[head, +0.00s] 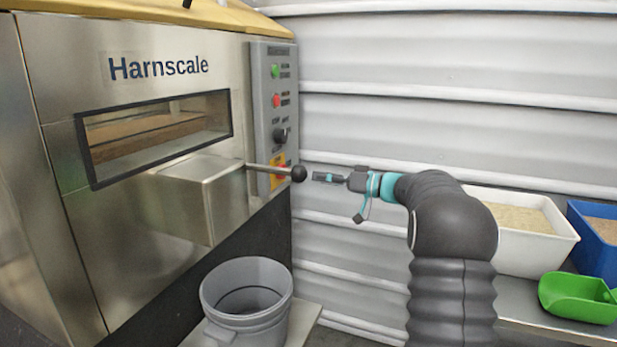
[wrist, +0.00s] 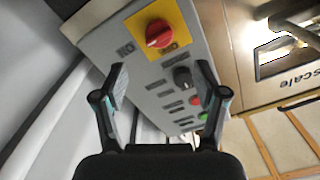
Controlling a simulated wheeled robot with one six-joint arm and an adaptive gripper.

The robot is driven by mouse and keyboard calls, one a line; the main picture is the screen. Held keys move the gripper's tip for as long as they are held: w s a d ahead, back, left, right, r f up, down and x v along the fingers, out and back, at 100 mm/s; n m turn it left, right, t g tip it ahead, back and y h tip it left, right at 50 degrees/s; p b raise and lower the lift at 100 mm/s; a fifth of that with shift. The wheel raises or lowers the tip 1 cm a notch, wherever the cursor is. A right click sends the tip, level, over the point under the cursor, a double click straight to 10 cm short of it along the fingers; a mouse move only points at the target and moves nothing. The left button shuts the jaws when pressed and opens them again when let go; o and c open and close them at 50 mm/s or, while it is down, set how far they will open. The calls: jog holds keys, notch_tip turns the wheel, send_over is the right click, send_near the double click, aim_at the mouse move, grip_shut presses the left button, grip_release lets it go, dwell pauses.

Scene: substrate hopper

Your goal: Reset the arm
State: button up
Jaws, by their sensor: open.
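My arm reaches in from the right in the head view, dark and sleeved. My gripper (head: 322,178) is just right of the black ball knob (head: 298,173) of the hopper's lever, with a small gap seen between them. In the wrist view my gripper (wrist: 162,72) has its two fingers well apart, with nothing held between them. The fingers face the grey control panel (wrist: 150,60), which bears a red rotary switch (wrist: 158,34) on a yellow plate, a black dial (wrist: 183,77), a red button (wrist: 196,101) and a green button (wrist: 204,116).
The steel Harnscale hopper (head: 160,70) fills the left. A grey bucket (head: 247,318) stands below its chute. A white tub (head: 540,250), a blue tub (head: 598,250) and a green scoop (head: 575,298) are on a bench at the right. A ribbed wall (head: 430,70) closes the back.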

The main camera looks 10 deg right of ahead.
jog(key=shift+s+d, duration=0.4)
jog(key=shift+d, duration=0.15)
